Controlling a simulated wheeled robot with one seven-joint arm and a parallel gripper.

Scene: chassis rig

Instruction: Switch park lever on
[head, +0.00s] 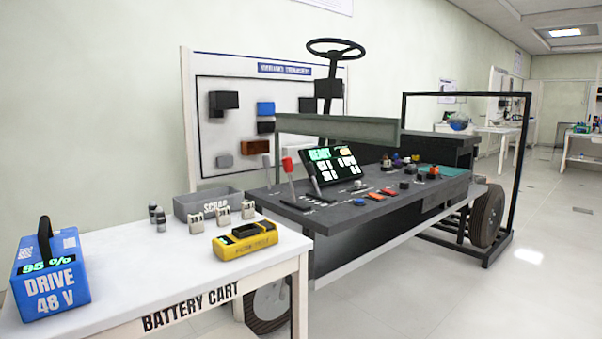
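A lever with a red knob (287,165) stands near the left end of the dark console (340,215) of the chassis rig. Its shaft rises close to upright from a slotted base. A second, thinner lever with a grey grip (266,162) stands just left of it. The labels at their bases are too small to read, so I cannot tell for sure which one is the park lever. A display (332,164) right of the red knob is lit and reads "READY". My gripper is not in view.
A white battery cart (200,262) stands front left, bearing a blue drive battery (50,280), a yellow meter (244,240) and a grey scrap bin (205,204). A steering wheel (335,47) rises behind the console. The floor (480,300) at front right is clear.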

